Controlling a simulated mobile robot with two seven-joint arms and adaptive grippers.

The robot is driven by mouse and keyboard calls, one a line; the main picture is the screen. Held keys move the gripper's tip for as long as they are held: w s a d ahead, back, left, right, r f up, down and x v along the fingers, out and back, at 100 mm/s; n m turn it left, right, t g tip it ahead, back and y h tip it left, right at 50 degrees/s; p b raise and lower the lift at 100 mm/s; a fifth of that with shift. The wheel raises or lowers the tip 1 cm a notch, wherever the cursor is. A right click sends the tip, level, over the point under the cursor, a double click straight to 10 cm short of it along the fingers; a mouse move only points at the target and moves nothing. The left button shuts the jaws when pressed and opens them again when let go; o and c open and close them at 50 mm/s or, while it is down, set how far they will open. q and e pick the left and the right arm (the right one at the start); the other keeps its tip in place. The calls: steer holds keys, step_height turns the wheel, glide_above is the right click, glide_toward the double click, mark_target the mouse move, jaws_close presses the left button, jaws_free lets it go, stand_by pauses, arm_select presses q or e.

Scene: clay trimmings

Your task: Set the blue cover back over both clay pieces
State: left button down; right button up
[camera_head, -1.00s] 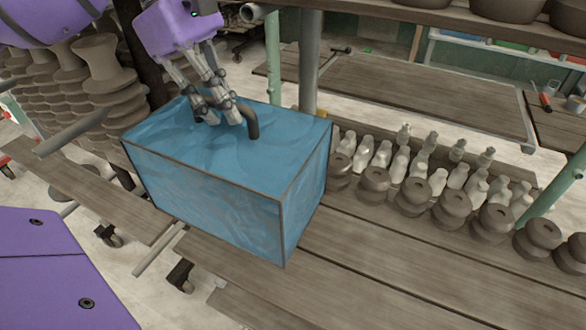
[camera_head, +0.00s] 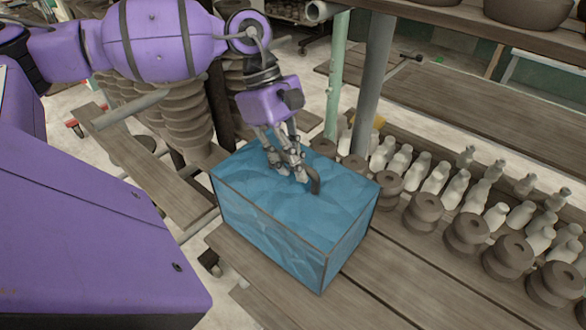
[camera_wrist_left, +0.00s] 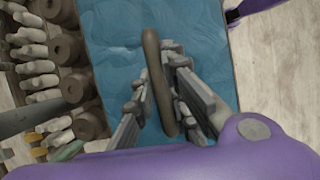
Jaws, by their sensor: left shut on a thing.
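The blue cover (camera_head: 265,228) is a box with dark edges and a curved brown handle (camera_head: 315,181) on top. It is over the wooden plank shelf, and I cannot tell whether its lower edge touches the planks. My left gripper (camera_head: 289,172) comes down from above and is shut on the handle. In the left wrist view, the fingers (camera_wrist_left: 157,80) lie on both sides of the handle (camera_wrist_left: 154,62), with the blue top (camera_wrist_left: 112,40) behind. I cannot make out the two clay pieces; anything under the cover is hidden. My right gripper is not in view.
Brown spool-shaped pots (camera_head: 466,233) and pale bottles (camera_head: 435,178) stand in rows right of the cover. Upright posts (camera_head: 366,95) rise behind it. Stacked brown pots (camera_head: 180,125) stand at the back left. The planks (camera_head: 385,290) in front right are bare.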

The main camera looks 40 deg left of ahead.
arm_select(q)
steer(key=shift+f, duration=0.7)
steer(key=shift+w+f, duration=0.15)
steer(key=shift+f, duration=0.15)
steer(key=c, duration=1.7)
jaws_free()
steer(key=shift+f, duration=0.1)
steer(key=shift+c, duration=0.2)
